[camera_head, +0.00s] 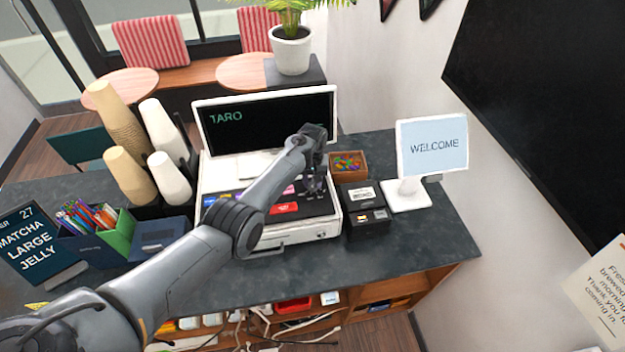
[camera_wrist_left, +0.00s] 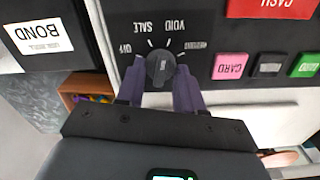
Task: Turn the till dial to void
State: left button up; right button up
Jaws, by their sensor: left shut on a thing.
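The till (camera_head: 300,234) is the white register on the counter, with coloured keys and a screen reading TARO. Its round black dial (camera_wrist_left: 160,64) shows in the left wrist view, with the labels OFF, SALE and VOID and one unclear label around it. The lettering is upside down there. I cannot tell for sure which mark the dial points to. My left gripper (camera_head: 316,180) reaches down over the right part of the till's panel and hides the dial in the head view. Its two dark fingers (camera_wrist_left: 160,80) are shut on the dial from either side. My right gripper is out of view.
A WELCOME display (camera_head: 432,146), a small wooden box (camera_head: 348,166) and a black card box (camera_head: 368,222) stand right of the till. Cup stacks (camera_head: 166,178), a pen holder (camera_head: 92,240) and an order screen (camera_head: 32,246) stand left. The counter's front right is clear.

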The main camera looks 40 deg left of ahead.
pick_arm(q)
jog(key=shift+m, duration=0.8)
jog(key=o, duration=1)
jog(key=shift+r, duration=0.1)
jog(key=shift+r, duration=0.2)
notch_tip(320, 180, up, 10)
jog(key=shift+r, duration=0.15)
